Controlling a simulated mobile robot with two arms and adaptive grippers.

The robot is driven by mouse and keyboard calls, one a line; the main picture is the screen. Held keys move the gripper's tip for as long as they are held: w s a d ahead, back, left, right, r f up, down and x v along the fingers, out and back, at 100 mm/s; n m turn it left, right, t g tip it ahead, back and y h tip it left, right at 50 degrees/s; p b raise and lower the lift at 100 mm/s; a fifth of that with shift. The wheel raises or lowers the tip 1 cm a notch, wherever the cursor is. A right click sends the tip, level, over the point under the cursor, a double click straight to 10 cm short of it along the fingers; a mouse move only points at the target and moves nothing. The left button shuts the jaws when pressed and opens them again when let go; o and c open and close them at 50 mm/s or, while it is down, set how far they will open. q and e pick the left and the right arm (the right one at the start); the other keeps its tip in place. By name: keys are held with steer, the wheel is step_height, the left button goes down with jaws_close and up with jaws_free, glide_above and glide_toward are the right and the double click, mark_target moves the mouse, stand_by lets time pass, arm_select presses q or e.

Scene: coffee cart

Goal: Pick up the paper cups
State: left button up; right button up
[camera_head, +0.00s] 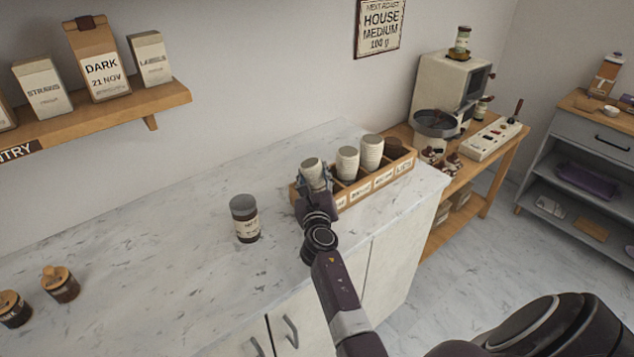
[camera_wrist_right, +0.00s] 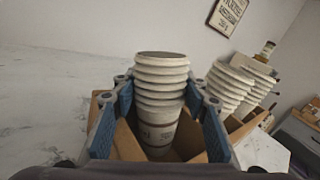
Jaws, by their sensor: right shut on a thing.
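My right gripper (camera_head: 313,182) is at the left end of a wooden divided box (camera_head: 379,188) on the marble counter. In the right wrist view its two blue-padded fingers (camera_wrist_right: 160,110) stand on either side of a stack of paper cups (camera_wrist_right: 161,82), shut on it. The stack is upright and its lower part is down in the leftmost compartment. Two more white cup stacks (camera_head: 347,163) (camera_head: 371,152) stand in the compartments to the right. A dark stack or lid pile (camera_head: 395,146) sits in the right end compartment. My left gripper is not in view.
Two small jars with wooden lids (camera_head: 60,284) are at the far left. A wooden side table (camera_head: 488,172) with a machine (camera_head: 446,88) stands right. The counter (camera_head: 160,262) between is clear.

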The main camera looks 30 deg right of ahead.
steer(key=shift+r, duration=0.1)
steer(key=shift+r+p, duration=0.7)
step_height(320, 180, up, 9)
steer(key=p, duration=0.5)
step_height(320, 180, up, 9)
steer(key=p, duration=0.2)
steer(key=shift+r, duration=0.2)
